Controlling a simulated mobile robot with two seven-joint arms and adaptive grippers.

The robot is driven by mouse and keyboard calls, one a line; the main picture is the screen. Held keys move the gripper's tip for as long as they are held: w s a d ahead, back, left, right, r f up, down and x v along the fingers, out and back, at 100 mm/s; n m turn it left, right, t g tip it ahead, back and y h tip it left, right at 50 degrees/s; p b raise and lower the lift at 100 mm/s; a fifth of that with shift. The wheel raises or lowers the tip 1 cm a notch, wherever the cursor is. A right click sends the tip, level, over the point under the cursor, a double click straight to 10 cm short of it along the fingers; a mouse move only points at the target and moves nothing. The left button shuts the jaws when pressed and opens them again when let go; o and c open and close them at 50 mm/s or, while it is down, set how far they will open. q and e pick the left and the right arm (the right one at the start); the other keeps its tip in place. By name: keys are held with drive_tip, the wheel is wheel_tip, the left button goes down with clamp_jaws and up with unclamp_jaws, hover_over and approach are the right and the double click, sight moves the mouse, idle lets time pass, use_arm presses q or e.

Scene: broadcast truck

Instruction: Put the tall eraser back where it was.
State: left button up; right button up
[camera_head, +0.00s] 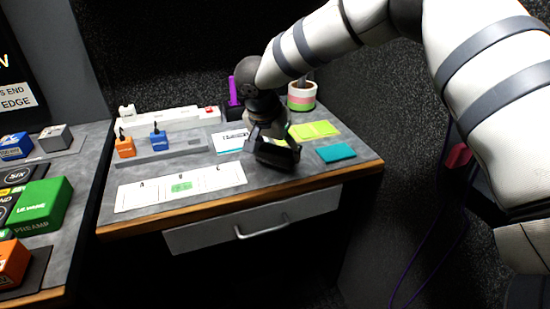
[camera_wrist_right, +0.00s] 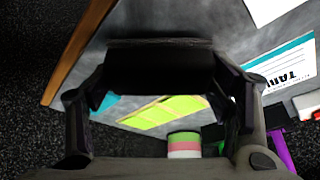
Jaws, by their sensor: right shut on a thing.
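My right gripper (camera_head: 274,148) is above the right half of the desk and is shut on a dark, blocky thing (camera_head: 276,156), which looks like the tall eraser. In the right wrist view the same dark block (camera_wrist_right: 160,65) spans the space between the two fingers of my right gripper (camera_wrist_right: 160,100). It seems held a little above the desk top; whether it touches the desk I cannot tell. My left gripper is in neither view.
A white labelled strip (camera_head: 180,187) lies in front. Small blocks (camera_head: 125,147) stand left.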

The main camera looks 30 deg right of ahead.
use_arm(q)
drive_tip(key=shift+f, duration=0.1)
use_arm(e)
wheel_tip(320, 180, down, 2)
drive_tip(key=shift+s, duration=0.1)
drive_tip(key=shift+f, duration=0.2)
drive_tip(key=o, duration=1.1)
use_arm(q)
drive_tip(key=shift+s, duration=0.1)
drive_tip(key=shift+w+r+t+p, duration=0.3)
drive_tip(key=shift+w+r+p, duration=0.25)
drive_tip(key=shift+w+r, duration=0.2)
use_arm(e)
drive_tip(key=v, duration=1.2)
drive_tip(key=shift+r, duration=0.25)
